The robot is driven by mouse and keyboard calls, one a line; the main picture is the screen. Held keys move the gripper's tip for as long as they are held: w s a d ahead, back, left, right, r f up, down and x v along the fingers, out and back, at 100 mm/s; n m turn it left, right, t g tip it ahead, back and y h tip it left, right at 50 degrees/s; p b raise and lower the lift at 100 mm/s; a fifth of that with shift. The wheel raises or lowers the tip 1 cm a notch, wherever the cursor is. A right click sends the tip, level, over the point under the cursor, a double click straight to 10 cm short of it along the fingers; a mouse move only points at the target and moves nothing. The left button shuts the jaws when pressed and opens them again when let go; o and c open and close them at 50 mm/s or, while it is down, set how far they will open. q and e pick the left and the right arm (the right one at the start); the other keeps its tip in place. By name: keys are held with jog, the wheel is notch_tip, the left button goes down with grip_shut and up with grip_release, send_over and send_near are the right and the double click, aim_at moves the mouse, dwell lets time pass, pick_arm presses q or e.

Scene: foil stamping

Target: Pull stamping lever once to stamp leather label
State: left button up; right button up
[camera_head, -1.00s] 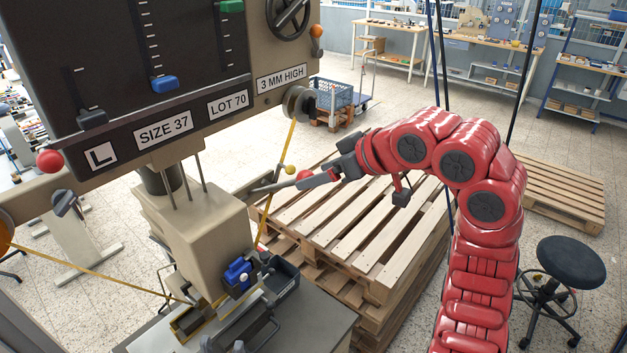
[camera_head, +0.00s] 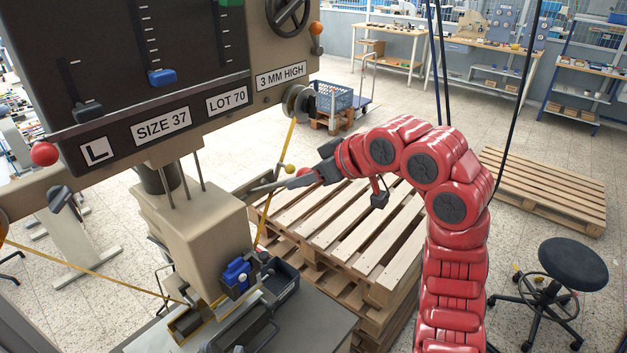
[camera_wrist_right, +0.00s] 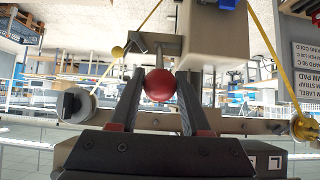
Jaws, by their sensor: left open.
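The stamping machine (camera_head: 195,220) stands at the left in the head view. A red ball knob (camera_head: 304,171) shows on its right side, at the finger side of my right gripper (camera_head: 285,184). In the right wrist view the knob (camera_wrist_right: 160,85) lies between the two fingers of the right gripper (camera_wrist_right: 160,78). Narrow gaps show on both sides of it, so the gripper looks open around the knob. I cannot make out a leather label on the stamping bed (camera_head: 190,322). My left gripper is not in view.
Another red ball (camera_head: 45,153) is at the machine's left side. A yellow strip (camera_head: 95,272) runs to the bed. A dark bin (camera_head: 283,283) stands beside the machine. Stacked pallets (camera_head: 350,230) lie under my right arm. A black stool (camera_head: 572,264) stands at the right.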

grip_shut()
jog(key=shift+f, duration=0.1)
jog(key=b, duration=0.1)
jog(key=f+b, duration=0.2)
jog(key=shift+s+d, duration=0.25)
jog(key=shift+d, duration=0.15)
jog(key=shift+s+d+f, duration=0.25)
jog(key=shift+d+f, duration=0.1)
jog(key=shift+f, duration=0.1)
jog(key=f, duration=0.2)
jog(key=d+f+b, duration=0.1)
jog(key=shift+s, duration=0.4)
jog(key=shift+f, duration=0.15)
